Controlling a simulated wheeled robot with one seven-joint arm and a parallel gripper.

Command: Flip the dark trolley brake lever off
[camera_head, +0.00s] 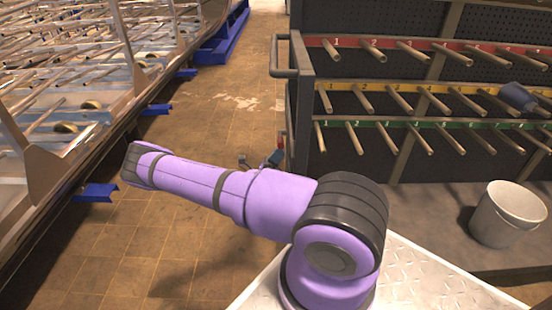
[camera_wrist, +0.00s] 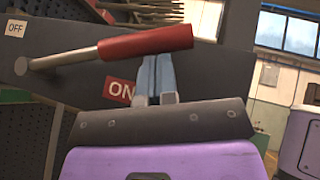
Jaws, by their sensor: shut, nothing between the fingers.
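The brake lever (camera_wrist: 145,42) has a bare metal shaft and a red grip. It runs from a pivot at the left of a dark trolley plate (camera_wrist: 220,75) out to the right, tilted slightly up. A red ON label (camera_wrist: 120,90) is just below the grip, and a white OFF label (camera_wrist: 15,29) is at the upper left. My gripper (camera_wrist: 156,68) is shut and empty, its fingertips right under the red grip; I cannot tell whether they touch it. In the head view, the trolley (camera_head: 297,100) stands at the right and my arm hides most of the gripper.
The trolley carries rows of pegs with red, yellow and green strips, and a dark blue roll (camera_head: 517,97) on one. A white bucket (camera_head: 507,213) stands at the lower right. A large metal frame (camera_head: 120,60) with blue feet fills the left. Tiled floor (camera_head: 225,80) between is clear.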

